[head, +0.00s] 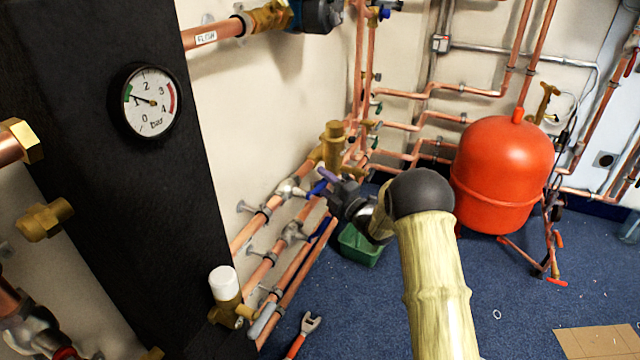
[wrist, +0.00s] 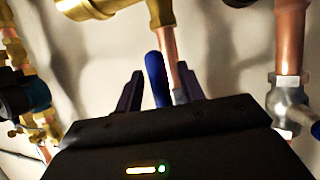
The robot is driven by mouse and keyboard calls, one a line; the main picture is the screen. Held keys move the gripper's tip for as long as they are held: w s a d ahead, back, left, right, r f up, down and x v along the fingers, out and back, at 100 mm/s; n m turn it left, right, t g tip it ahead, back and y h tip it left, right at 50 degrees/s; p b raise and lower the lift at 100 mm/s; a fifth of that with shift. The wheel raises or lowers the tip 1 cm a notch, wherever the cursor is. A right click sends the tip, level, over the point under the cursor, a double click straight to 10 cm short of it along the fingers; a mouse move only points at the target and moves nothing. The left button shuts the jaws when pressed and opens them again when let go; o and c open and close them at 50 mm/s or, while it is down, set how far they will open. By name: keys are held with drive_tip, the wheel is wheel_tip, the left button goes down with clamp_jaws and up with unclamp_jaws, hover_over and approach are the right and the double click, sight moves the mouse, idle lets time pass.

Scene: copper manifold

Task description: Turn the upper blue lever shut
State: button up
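The upper blue lever (head: 317,188) sits on a valve in the copper pipes in the head view, right at my gripper (head: 327,185). In the wrist view a blue lever (wrist: 156,80) stands between my two dark fingers. The fingers are open, one on each side of it, with a visible gap to each. Whether the fingers reach far past the lever is hard to tell. A lower blue lever (head: 323,229) shows below in the head view. My gripper body hides part of the valve behind the lever.
Parallel copper pipes (head: 285,265) run along the wall around my gripper. In the wrist view a grey valve (wrist: 288,98) is close on the right and brass fittings (wrist: 90,8) are above. A red tank (head: 502,165) and a green box (head: 360,245) stand beyond.

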drive_tip(key=shift+x, duration=0.8)
drive_tip(key=shift+d, duration=0.1)
clamp_jaws()
drive_tip(key=shift+a, duration=0.2)
